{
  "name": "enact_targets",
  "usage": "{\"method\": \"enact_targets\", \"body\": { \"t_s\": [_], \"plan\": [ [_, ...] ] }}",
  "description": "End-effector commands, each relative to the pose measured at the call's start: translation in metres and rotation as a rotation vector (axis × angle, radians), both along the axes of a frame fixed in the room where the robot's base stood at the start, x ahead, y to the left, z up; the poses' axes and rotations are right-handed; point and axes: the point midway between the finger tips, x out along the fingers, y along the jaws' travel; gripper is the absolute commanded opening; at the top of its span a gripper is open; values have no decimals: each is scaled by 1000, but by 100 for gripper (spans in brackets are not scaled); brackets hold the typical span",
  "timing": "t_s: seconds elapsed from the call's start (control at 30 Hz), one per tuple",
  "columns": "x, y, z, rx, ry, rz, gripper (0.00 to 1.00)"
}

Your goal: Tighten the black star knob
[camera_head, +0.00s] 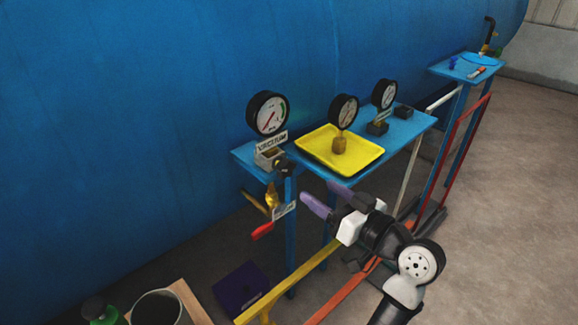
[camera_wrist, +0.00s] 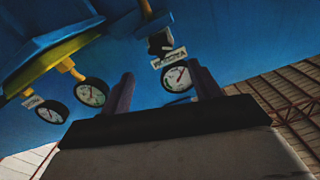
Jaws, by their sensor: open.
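A dark block (camera_wrist: 160,43) shows beyond; I cannot tell the knob there.
A yellow tray (camera_head: 312,157) with a brass-stemmed gauge (camera_head: 343,112) sits on the blue shelf (camera_head: 408,127). Another gauge (camera_head: 385,95) stands behind. A red-handled valve (camera_head: 262,231) hangs below the shelf. Yellow and orange rails (camera_head: 290,284) run below my arm.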

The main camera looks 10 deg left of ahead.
Motion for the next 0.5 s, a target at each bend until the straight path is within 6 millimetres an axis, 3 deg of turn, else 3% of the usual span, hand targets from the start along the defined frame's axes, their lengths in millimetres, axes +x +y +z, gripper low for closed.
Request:
{"method": "enact_targets", "body": {
  "t_s": [0.2,0.5],
  "plan": [
    [26,43,4,1,2,6,62],
    [52,79,2,0,0,2,62]
  ]
}}
